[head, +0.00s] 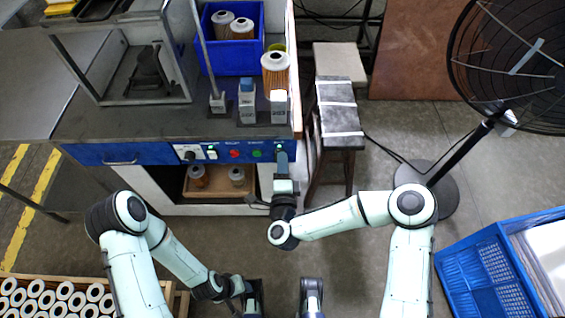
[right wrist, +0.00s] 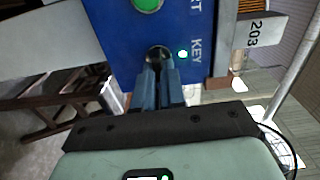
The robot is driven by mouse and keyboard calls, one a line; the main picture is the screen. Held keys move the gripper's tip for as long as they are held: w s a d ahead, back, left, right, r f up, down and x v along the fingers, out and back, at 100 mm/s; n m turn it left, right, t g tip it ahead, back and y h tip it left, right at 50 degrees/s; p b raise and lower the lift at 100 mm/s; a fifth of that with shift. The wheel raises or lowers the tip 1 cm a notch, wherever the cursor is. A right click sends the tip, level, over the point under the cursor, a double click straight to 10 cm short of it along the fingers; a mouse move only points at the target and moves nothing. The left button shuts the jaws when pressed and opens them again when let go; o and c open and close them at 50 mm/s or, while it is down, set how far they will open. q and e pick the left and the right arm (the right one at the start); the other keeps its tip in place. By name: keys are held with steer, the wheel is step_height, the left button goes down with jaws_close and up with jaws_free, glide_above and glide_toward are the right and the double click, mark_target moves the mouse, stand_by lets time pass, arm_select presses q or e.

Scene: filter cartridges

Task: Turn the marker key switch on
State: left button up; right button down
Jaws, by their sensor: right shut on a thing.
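The key switch (right wrist: 158,51) sits beside the word KEY on the blue control panel (head: 130,154), at the panel's right end. My right gripper (right wrist: 161,68) is shut on the key switch, its fingertips against the panel face. The fingers cover most of the key, so its turn angle cannot be read. A small lamp (right wrist: 183,54) beside the key glows white-green. In the head view my right gripper (head: 282,160) reaches up to the panel from below. My left gripper (head: 250,297) hangs low at the bottom of the head view, away from the panel, its jaws unclear.
The panel also carries a red button (head: 234,154) and a green button (head: 256,154). Above it on the bench stand a filter cartridge (head: 275,70) and a blue bin (head: 240,58) holding cartridges. A stool (head: 338,115) and a fan (head: 430,180) stand to the right.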

steer(key=shift+w+r, duration=0.1)
steer(key=shift+r, duration=0.05)
stand_by(0.4)
steer(key=c, duration=1.2)
jaws_free()
arm_select(q)
steer(key=shift+f, duration=0.1)
steer(key=shift+w, duration=0.1)
arm_select(e)
steer(key=shift+f, duration=0.2)
